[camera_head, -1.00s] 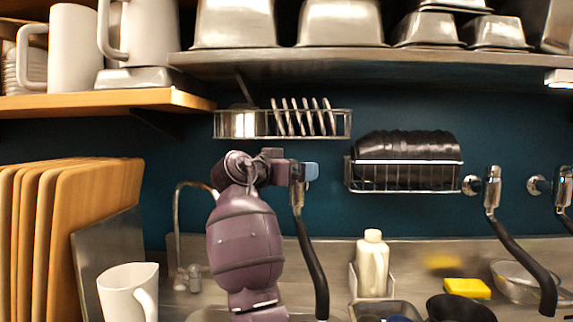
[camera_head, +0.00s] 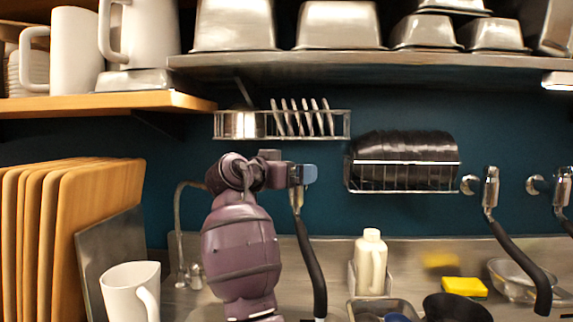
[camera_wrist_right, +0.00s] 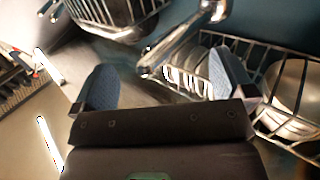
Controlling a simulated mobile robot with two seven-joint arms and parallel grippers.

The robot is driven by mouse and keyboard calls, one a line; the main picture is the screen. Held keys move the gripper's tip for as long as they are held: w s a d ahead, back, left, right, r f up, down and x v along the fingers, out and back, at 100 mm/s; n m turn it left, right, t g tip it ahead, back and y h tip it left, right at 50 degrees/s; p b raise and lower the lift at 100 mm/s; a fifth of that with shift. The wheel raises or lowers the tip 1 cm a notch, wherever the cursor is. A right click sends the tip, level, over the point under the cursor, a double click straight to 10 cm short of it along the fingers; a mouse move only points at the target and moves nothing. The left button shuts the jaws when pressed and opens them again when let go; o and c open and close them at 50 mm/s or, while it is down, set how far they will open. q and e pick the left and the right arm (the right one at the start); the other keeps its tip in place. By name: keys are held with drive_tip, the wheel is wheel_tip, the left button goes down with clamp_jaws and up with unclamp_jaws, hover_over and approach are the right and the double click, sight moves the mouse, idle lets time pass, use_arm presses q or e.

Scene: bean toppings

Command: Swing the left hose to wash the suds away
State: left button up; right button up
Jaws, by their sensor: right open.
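The left hose (camera_head: 311,262) is a black tube hanging nearly straight down from a metal fitting, in the middle of the head view. My right gripper (camera_head: 304,174) is at the hose's top, in front of the wall. In the right wrist view the right gripper (camera_wrist_right: 164,82) has its two blue-padded fingers wide apart. A shiny metal fitting (camera_wrist_right: 182,42) reaches in between and beyond them; I cannot tell whether they touch it. No suds are clearly visible, and the sink below is mostly cut off. My left gripper is not in view.
Two more hoses (camera_head: 520,262) hang at the right. A wire rack with plates (camera_head: 282,136) and a rack of black bowls (camera_head: 405,188) are on the wall. A soap bottle (camera_head: 370,264), yellow sponge (camera_head: 464,286) and white mug (camera_head: 130,291) stand below. A curved tap (camera_head: 179,225) is left of my arm.

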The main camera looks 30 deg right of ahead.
drive_tip(key=v, duration=0.5)
drive_tip(key=shift+a, duration=0.2)
drive_tip(key=shift+s, duration=0.1)
idle(0.5)
